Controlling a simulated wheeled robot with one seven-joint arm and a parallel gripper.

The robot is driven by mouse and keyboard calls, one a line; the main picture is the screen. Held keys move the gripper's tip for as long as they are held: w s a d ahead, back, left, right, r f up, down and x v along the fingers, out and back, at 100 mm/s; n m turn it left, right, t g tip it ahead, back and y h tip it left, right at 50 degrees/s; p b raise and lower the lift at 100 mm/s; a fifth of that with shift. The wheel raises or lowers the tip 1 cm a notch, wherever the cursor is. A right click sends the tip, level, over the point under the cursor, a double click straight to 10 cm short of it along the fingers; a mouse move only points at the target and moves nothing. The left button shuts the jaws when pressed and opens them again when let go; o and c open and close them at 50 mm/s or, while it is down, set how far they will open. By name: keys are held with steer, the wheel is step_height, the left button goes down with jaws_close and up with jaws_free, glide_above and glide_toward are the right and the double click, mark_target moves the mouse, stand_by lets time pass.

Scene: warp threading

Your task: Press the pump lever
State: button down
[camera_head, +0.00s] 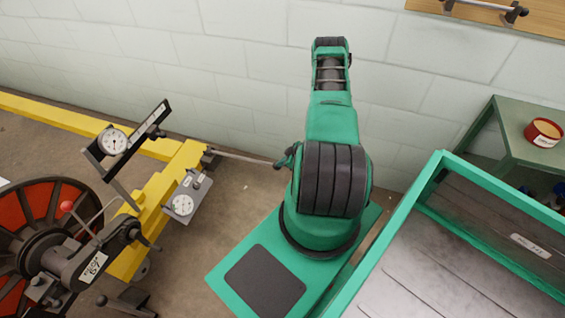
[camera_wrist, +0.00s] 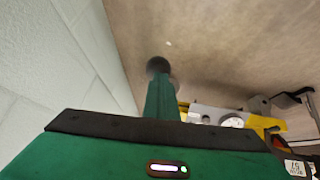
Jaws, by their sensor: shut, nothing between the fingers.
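A thin grey rod (camera_head: 240,158), which looks like the pump lever, runs from a dark block on the yellow frame (camera_head: 172,205) toward my arm. My gripper (camera_head: 283,161) is at the rod's right end in the head view; I cannot tell whether it touches or sits just above. In the wrist view my gripper (camera_wrist: 158,66) is shut and empty, its green fingers together with a blurred dark tip over the floor. The rod cannot be made out clearly there; the fingers and wrist housing may hide it.
Dial gauges (camera_head: 113,141) stand on the yellow frame, left of my arm. A red-knobbed handle (camera_head: 67,206) and a red-and-black wheel (camera_head: 45,215) are further left. The pale block wall (camera_head: 235,65) is close behind.

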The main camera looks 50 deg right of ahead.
steer(key=shift+s+a+f, duration=0.1)
steer(key=shift+s+f, duration=0.15)
steer(key=shift+f, duration=0.2)
steer(key=w+a+r+v, duration=0.1)
steer(key=v, duration=1.2)
steer(key=shift+r, duration=0.45)
